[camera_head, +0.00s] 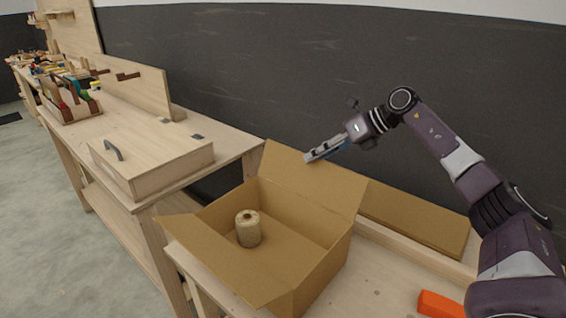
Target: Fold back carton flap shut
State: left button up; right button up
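An open cardboard carton (319,285) stands on a wooden workbench. Its back flap (312,183) stands up, tilted slightly outward at the rear. The left flap (178,228) and a front flap (235,277) are folded outward. A beige spool (248,229) stands inside the carton. My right gripper (310,157) reaches in from the right and is at the top edge of the back flap. Its fingers look close together, but I cannot tell whether they touch the flap or are fully shut. My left gripper is not in view.
A flat brown board (415,217) lies behind the carton to the right. An orange object (440,304) lies at the bench's front right. A wooden box with a handle (150,160) and a tool crate (70,103) stand on the left bench. A dark wall is behind.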

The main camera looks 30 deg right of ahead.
aim_at(297, 165)
jog(key=shift+w+a+f, duration=0.2)
jog(key=shift+a, duration=0.05)
jog(key=shift+p+x, duration=0.55)
jog(key=shift+x, duration=0.65)
jog(key=x, duration=0.3)
jog(key=shift+w+a+f+p, duration=0.1)
jog(key=shift+w+f+p, duration=0.1)
jog(key=shift+p, duration=0.15)
jog(key=shift+w+a+f, duration=0.1)
jog(key=shift+f, duration=0.15)
grip_shut()
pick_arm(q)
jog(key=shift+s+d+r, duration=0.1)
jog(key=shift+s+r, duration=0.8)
